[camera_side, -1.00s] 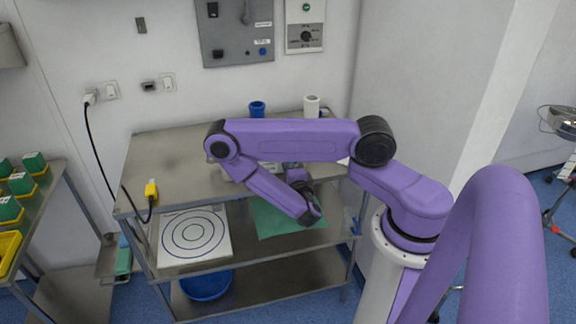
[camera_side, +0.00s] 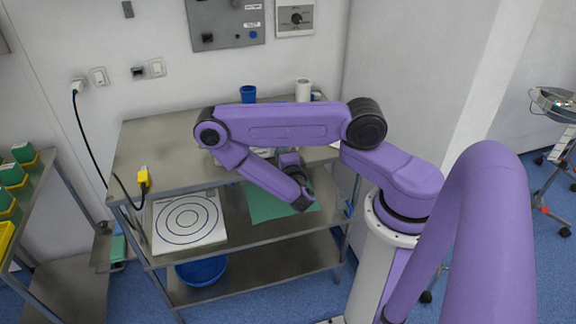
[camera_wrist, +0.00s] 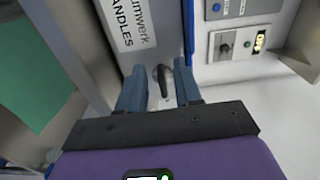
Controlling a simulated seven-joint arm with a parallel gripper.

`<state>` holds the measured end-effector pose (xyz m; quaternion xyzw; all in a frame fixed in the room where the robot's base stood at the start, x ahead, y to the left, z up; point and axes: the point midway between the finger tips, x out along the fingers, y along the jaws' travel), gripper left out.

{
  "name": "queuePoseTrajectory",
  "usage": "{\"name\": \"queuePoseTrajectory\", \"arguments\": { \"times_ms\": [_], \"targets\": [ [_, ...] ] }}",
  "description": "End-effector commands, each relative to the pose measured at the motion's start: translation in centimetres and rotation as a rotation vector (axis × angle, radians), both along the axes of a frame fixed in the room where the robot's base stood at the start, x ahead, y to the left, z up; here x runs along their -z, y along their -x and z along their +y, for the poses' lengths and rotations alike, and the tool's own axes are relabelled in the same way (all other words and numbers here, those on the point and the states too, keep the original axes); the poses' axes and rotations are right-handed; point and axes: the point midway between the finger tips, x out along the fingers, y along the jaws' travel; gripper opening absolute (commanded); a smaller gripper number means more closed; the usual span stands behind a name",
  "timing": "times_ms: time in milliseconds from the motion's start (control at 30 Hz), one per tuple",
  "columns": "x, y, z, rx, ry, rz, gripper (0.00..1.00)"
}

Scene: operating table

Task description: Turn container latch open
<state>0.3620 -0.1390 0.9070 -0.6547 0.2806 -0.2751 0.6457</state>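In the wrist view, a dark latch handle (camera_wrist: 163,76) stands out from a light plate on the grey container (camera_wrist: 150,55), which carries a white printed label. My gripper (camera_wrist: 160,84) is open, with its two blue-grey fingers on either side of the latch handle. The handle is between the fingers, and I cannot tell whether either finger touches it. In the side view, the container and my gripper are mostly hidden behind my purple arm, over the shelf unit's top.
The metal shelf unit (camera_side: 150,170) bears a blue cup (camera_side: 248,94), a white roll (camera_side: 303,90) and a yellow plug (camera_side: 143,178) on top. A target board (camera_side: 188,218) and green cloth (camera_side: 265,205) lie below. A control panel (camera_side: 226,22) hangs on the wall behind.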

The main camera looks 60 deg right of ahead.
Motion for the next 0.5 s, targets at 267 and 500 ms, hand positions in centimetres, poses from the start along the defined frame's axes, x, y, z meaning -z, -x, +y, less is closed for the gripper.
{"name": "queuePoseTrajectory", "arguments": {
  "times_ms": [267, 500],
  "targets": [
    [0.0, 2.0, 2.4, -0.009, 0.005, 0.004, 0.34],
    [-0.1, 3.9, 4.2, -0.008, 0.006, 0.002, 0.34]
  ]
}}
